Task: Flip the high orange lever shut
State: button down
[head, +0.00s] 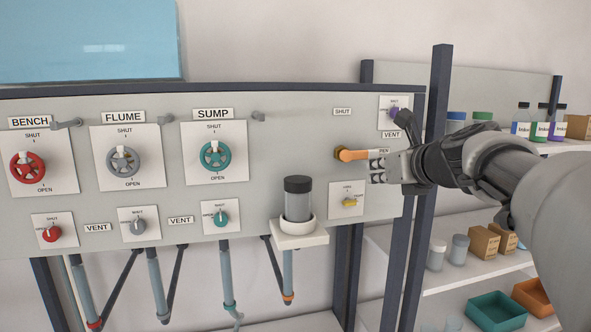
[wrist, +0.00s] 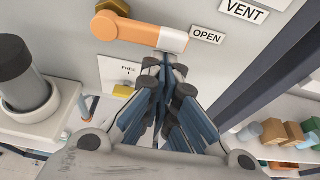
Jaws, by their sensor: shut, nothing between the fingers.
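The orange lever (head: 355,154) sits on the right part of the grey panel, pivoting on a brass hex fitting (head: 338,153). It lies roughly level, its tip pointing right toward the OPEN label. A SHUT label (head: 342,112) is above the pivot. In the wrist view the lever (wrist: 138,31) runs from the brass hex at upper left to a pale end cap beside the OPEN label (wrist: 207,36). My gripper (head: 378,166) is shut and empty at the lever's right end, just below it in the wrist view (wrist: 165,70). I cannot tell whether they touch.
Below the lever is a small yellow valve (head: 350,202). A dark-lidded jar (head: 298,200) stands in a white holder to the left. A purple knob (head: 393,112) is above my gripper. A dark post (head: 432,130) and stocked shelves are at right.

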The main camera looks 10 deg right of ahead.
jog(key=shift+w+r, duration=0.1)
jog(key=shift+w, duration=0.15)
